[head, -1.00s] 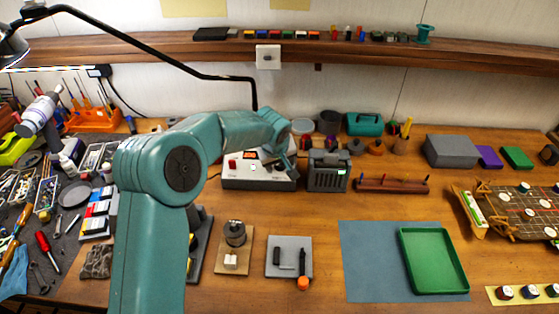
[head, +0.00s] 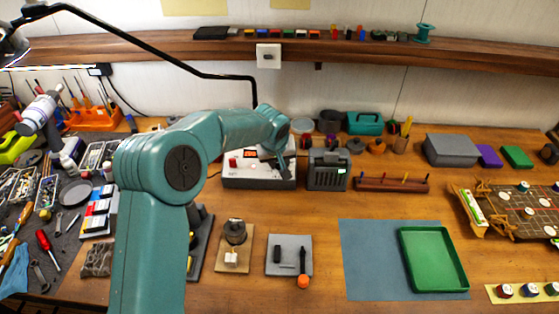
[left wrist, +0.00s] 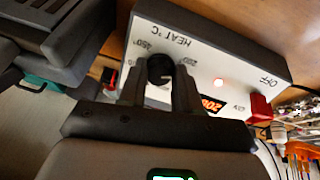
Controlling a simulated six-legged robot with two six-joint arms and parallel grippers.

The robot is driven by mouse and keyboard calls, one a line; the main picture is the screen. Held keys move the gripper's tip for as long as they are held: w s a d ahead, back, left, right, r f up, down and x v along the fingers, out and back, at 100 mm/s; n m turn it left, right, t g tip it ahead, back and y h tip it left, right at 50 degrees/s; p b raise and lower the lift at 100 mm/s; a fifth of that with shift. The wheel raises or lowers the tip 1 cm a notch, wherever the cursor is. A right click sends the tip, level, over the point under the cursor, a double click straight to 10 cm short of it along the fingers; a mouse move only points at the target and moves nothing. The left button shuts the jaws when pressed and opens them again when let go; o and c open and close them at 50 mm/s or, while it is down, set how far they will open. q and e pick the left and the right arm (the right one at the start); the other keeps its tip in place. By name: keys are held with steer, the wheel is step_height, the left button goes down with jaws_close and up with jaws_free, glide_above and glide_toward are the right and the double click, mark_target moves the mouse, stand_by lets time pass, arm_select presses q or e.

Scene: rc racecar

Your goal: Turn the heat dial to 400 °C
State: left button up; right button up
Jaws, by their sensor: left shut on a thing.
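The heat dial (left wrist: 160,68) is a dark round knob on the white front panel of the soldering station (left wrist: 215,55). The panel is upside down in the left wrist view, with "HEAT °C" and degree marks around the dial. My left gripper (left wrist: 160,74) is shut on the dial, one finger on each side. An orange display (left wrist: 211,104) is lit beside it; its digits are partly hidden and hard to read. In the head view, my left gripper (head: 282,158) is at the right part of the white station (head: 258,183) and hides the dial. My right gripper is not in view.
A dark grey box (head: 327,171) stands close at the station's right.

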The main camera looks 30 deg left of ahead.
arm_select(q)
steer(key=m, duration=0.4)
steer(key=shift+a+r+m+p, duration=0.1)
steer(key=shift+m+p, duration=0.2)
steer(key=m+p, duration=0.1)
steer(key=m, duration=0.3)
steer(key=shift+w+m, duration=0.1)
steer(key=shift+m, duration=0.2)
steer(key=m+g+p, duration=0.1)
steer(key=m, duration=0.4)
steer(key=shift+w+r+p, duration=0.1)
steer(key=shift+p, duration=0.25)
steer(key=m+p, duration=0.1)
steer(key=m, duration=0.3)
steer(key=shift+m, duration=0.4)
steer(key=m+p, duration=0.1)
steer(key=m, duration=0.3)
steer(key=shift+w+g+p, duration=0.1)
steer(key=shift+g+p, duration=0.2)
steer(key=m+p, duration=0.1)
steer(key=m, duration=0.4)
steer(key=shift+m+y, duration=0.4)
steer(key=m+p, duration=0.1)
steer(key=m, duration=0.3)
steer(key=shift+d+p, duration=0.2)
steer(key=shift+p, duration=0.2)
steer(key=shift+m+y, duration=0.3)
steer(key=shift+m, duration=1.8)
steer(key=shift+f, duration=0.2)
